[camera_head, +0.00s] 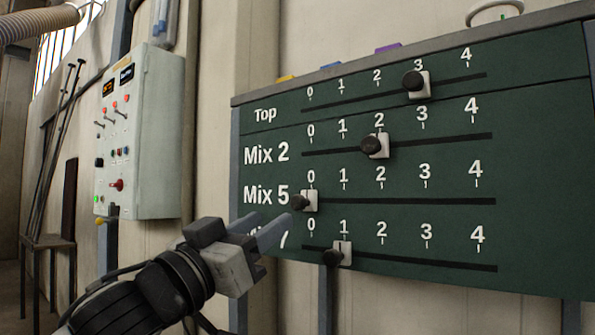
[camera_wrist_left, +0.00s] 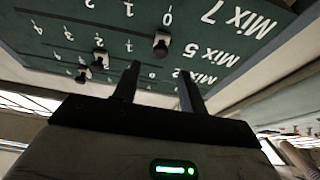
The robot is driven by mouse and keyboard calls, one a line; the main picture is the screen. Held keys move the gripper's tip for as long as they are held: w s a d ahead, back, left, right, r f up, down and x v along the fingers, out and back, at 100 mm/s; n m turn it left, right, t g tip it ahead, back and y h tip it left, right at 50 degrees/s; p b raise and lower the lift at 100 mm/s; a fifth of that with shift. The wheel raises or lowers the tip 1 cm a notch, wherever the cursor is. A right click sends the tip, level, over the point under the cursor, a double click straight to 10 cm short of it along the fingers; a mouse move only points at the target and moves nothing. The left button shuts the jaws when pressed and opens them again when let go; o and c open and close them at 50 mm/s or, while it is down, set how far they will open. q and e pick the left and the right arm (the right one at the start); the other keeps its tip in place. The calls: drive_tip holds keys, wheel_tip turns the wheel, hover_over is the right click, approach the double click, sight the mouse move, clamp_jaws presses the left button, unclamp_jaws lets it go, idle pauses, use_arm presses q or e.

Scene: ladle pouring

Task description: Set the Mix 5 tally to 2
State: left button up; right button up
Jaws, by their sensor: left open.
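A dark green board carries the Mix 5 row (camera_head: 265,195), with marks 0 to 4 above a dark slot. Its slider has a white plate and a round black knob (camera_head: 300,202), and it stands at 0. The same knob shows in the left wrist view (camera_wrist_left: 161,43), ahead of the fingertips. My left gripper (camera_head: 272,222) is open and empty, just below and left of that knob, apparently not touching it. Its two fingers also show in the left wrist view (camera_wrist_left: 158,72). My arm hides part of the lowest row's label. My right gripper is not in view.
The Mix 7 knob (camera_head: 332,257) stands at about 1, close below and right of my fingers. The Mix 2 knob (camera_head: 371,146) is at 2 and the Top knob (camera_head: 412,81) near 3. A grey control box (camera_head: 150,140) hangs at left. The Mix 5 slot is clear rightward.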

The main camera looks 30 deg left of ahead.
sight(295, 203)
use_arm(q)
drive_tip(key=p+x, duration=0.5)
drive_tip(key=x, duration=0.2)
drive_tip(key=shift+w+r, duration=0.25)
drive_tip(key=shift+w, duration=0.1)
drive_tip(key=shift+w+p, duration=0.4)
drive_tip(key=shift+w, duration=0.1)
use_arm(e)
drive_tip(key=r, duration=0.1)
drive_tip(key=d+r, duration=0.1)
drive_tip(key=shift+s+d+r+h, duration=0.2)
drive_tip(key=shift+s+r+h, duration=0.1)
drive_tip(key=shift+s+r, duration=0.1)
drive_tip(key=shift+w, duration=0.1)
use_arm(q)
drive_tip(key=c, duration=0.9)
clamp_jaws()
